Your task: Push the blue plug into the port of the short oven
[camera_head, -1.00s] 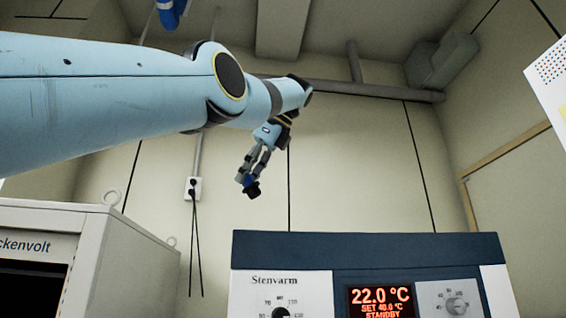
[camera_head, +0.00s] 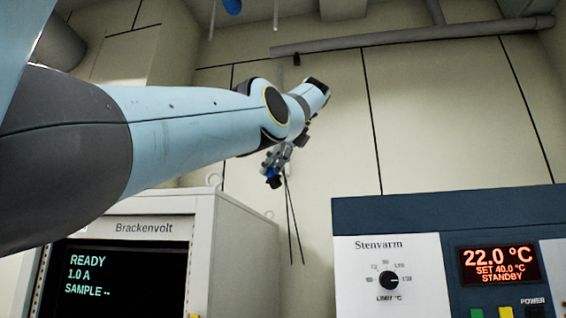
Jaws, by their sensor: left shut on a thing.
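My left gripper (camera_head: 271,170) hangs at the end of the pale blue arm, in the middle of the head view, pointing down. It is shut on a small blue plug (camera_head: 271,173) with a dark end, held in the air in front of the back wall. A blue and white heated unit marked Stenvarm (camera_head: 384,215), with a dial and a red display, stands at the lower right and looks like the oven. The plug shows to the left of this unit and apart from it. No port is visible. My right gripper is out of view.
A pale cabinet marked Brackenvolt (camera_head: 246,240), with a dark screen reading READY, stands at the lower left, below the arm. Dark cables (camera_head: 290,222) hang on the wall behind the gripper. A gap shows between the two machines.

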